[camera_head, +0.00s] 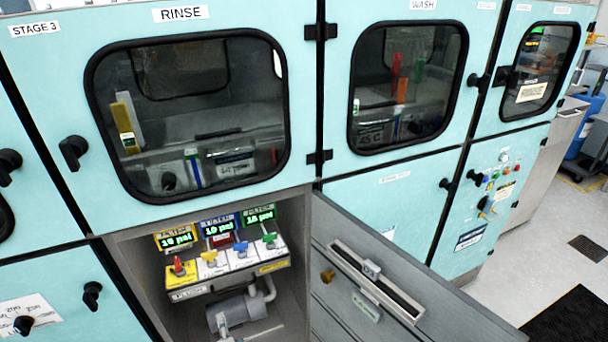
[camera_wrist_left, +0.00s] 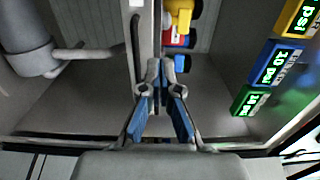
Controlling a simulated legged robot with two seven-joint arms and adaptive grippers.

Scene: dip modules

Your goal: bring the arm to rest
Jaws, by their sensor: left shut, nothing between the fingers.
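My left gripper (camera_wrist_left: 162,72) is in the left wrist view, with its fingertips together and nothing between them. It is at the open cabinet bay, with the valve shelf (camera_head: 190,292) beyond its fingertips. In the wrist view the grey pump (camera_wrist_left: 28,40) is to its left and the pressure displays (camera_wrist_left: 268,62) are to its right. In the head view I cannot clearly make out the gripper; a small pale part at the bottom edge of the bay may belong to it. My right gripper is in neither view.
The shelf carries a red handle (camera_head: 179,266), a yellow handle (camera_head: 209,257), a blue handle (camera_head: 241,248) and a green handle (camera_head: 269,240). The pump (camera_head: 235,312) sits below. A grey door panel (camera_head: 440,300) stands right of the bay. Open floor (camera_head: 535,240) is far right.

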